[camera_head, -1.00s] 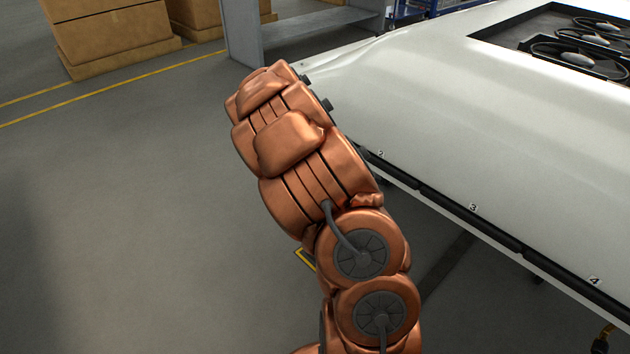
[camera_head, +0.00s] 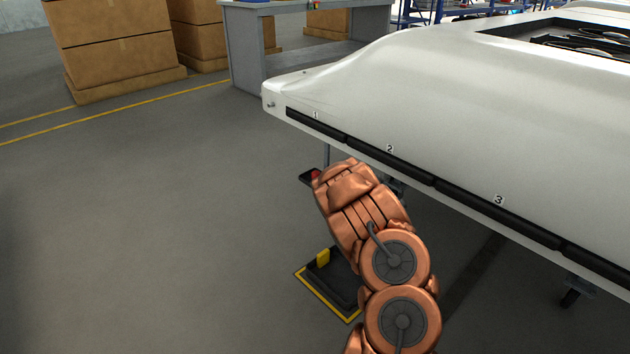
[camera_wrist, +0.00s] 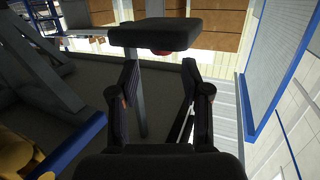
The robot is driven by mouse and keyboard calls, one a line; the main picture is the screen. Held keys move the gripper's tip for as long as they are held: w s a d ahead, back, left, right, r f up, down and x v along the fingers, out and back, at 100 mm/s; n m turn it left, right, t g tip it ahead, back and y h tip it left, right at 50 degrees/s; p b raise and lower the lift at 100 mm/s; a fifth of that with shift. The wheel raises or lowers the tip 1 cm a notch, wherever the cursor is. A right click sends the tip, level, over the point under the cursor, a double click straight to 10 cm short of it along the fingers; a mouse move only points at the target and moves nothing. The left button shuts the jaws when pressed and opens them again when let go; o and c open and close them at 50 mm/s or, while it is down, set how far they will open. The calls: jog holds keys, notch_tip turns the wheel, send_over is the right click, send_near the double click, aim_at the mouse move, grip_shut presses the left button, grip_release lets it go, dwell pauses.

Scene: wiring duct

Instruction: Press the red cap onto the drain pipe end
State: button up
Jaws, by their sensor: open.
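A small red piece, likely the red cap (camera_head: 315,174), shows at a small dark tray (camera_head: 308,178) just left of my arm's end in the head view. In the wrist view a dark slab (camera_wrist: 155,33) spans the top, with a red rounded piece (camera_wrist: 161,52) at its edge, partly hidden. My gripper (camera_wrist: 160,76) is open and empty, its two black fingers pointing toward the slab with a visible gap. The red piece lies beyond the gap between the fingertips. In the head view my arm hides the gripper. I cannot make out the drain pipe end.
A large white housing (camera_head: 430,110) with a numbered black strip (camera_head: 390,163) fills the right. A dark base with a yellow border (camera_head: 330,285) lies on the floor by my arm. Cardboard boxes (camera_head: 115,40) and a grey bench (camera_head: 300,45) stand behind. The left floor is clear.

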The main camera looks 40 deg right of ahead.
aim_at(316, 173)
jog(key=shift+b+x, duration=0.35)
jog(key=shift+x, duration=0.75)
jog(key=shift+b+x, duration=1.35)
jog(key=shift+x, duration=0.8)
jog(key=shift+w+f, duration=0.15)
jog(key=shift+w, duration=0.35)
jog(key=c, duration=0.6)
